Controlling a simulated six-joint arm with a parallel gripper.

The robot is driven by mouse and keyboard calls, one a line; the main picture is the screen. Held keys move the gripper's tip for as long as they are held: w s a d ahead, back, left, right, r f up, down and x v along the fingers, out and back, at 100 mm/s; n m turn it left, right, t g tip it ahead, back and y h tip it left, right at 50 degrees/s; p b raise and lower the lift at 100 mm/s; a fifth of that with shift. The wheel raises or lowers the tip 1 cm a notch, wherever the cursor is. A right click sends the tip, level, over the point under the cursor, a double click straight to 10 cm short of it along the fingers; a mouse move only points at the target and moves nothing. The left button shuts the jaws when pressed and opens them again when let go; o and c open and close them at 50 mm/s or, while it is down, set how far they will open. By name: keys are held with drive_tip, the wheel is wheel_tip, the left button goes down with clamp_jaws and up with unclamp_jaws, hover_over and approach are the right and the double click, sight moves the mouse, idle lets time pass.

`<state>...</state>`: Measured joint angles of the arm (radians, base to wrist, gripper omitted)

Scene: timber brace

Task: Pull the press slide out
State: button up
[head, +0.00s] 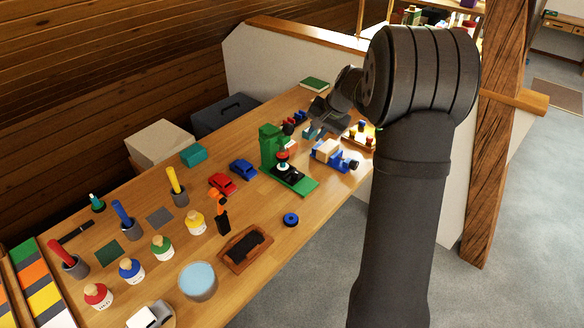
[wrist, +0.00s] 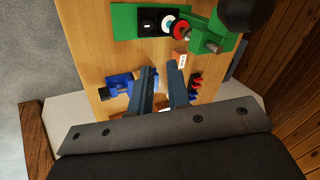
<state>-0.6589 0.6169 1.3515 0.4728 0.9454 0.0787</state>
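The green press (head: 268,146) stands near the far end of the workbench, with a red part above its base. The black press slide (head: 287,173) lies low on the green base. In the wrist view the press (wrist: 126,22) is at the top edge, with the black slide (wrist: 149,21) beside the red and white round part (wrist: 182,28). My gripper (head: 312,128) is past the press, towards the bench's far end. In the wrist view my gripper (wrist: 162,69) has its two fingers apart with bench visible between them. It is empty and apart from the press.
A blue vise (head: 338,157) with a wooden block is right of the press. A small orange and white block (wrist: 180,58) is near my fingertips. Blue (head: 243,169) and red (head: 222,184) cars stand left of the press. A blue ring (head: 290,219) lies in front.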

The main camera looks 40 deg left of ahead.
drive_tip(key=f+n, duration=0.2)
drive_tip(key=f, duration=0.1)
drive_tip(key=a+f+n+y, duration=0.1)
drive_tip(key=f+n, duration=0.1)
drive_tip(key=s+a+f+n+t, duration=0.1)
drive_tip(key=f+n, duration=0.1)
drive_tip(key=f, duration=0.1)
drive_tip(key=shift+s+f+n+y, duration=0.1)
drive_tip(key=shift+f+n+y, duration=0.2)
drive_tip(key=shift+n, duration=0.1)
clamp_jaws()
drive_tip(key=a+f+n, duration=0.1)
drive_tip(key=a+f, duration=0.1)
drive_tip(key=f, duration=0.1)
drive_tip(key=w+a+f+n, duration=0.1)
drive_tip(key=a+f, duration=0.1)
drive_tip(key=f, duration=0.2)
drive_tip(key=a+f+n+t, duration=0.1)
drive_tip(key=a+f+n, duration=0.1)
drive_tip(key=a+f, duration=0.1)
drive_tip(key=shift+w+f+y, duration=0.15)
drive_tip(key=shift+y, duration=0.15)
drive_tip(key=shift+d, duration=0.1)
